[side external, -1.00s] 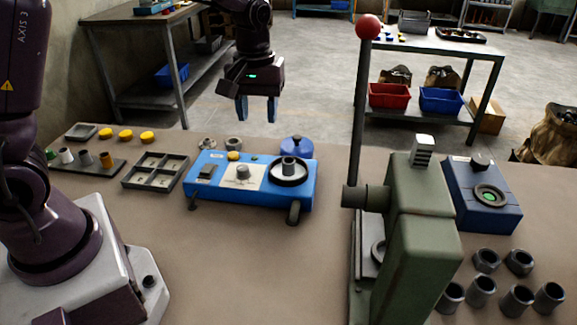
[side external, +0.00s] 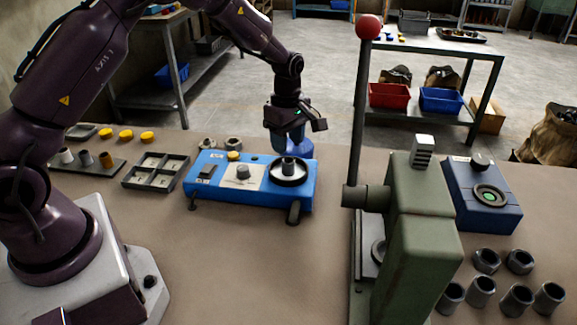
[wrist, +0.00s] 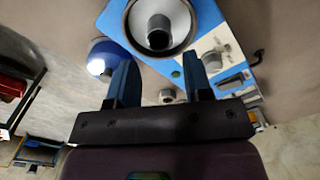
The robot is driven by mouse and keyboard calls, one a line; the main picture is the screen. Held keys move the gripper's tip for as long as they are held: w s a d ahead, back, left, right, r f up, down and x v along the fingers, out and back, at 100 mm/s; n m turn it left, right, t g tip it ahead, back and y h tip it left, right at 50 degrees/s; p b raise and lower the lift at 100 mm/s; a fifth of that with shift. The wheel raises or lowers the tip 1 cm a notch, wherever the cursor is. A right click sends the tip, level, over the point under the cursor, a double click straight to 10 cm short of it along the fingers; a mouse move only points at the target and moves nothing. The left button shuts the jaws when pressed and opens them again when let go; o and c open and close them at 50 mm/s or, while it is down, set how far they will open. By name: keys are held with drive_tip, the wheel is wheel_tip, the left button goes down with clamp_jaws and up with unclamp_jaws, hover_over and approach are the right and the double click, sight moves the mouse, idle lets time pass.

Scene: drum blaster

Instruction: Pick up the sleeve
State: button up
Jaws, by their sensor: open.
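A short dark grey hollow sleeve (side external: 288,166) stands upright in the round dish (side external: 303,178) on the right end of the blue machine (side external: 215,195). In the wrist view the sleeve (wrist: 158,30) is near the top, with the dish around it. My gripper (side external: 288,146) is behind and above the dish in the side view, pointing down. Its two blue fingers (wrist: 160,68) are apart with nothing between them. The sleeve lies beyond the fingertips in the wrist view, and I see no contact. Several similar grey sleeves (side external: 481,290) stand at the lower right of the table.
A blue round pot (side external: 307,149) is behind the machine, partly hidden by my gripper. Two grey rings (side external: 233,143) lie left of it. A green press (side external: 420,215) with a tall red-knobbed lever (side external: 368,28) stands to the right. The front middle of the table is clear.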

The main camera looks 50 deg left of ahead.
sight(288, 160)
drive_tip(key=shift+f, duration=3.2)
drive_tip(key=shift+c, duration=0.4)
drive_tip(key=c, duration=0.6)
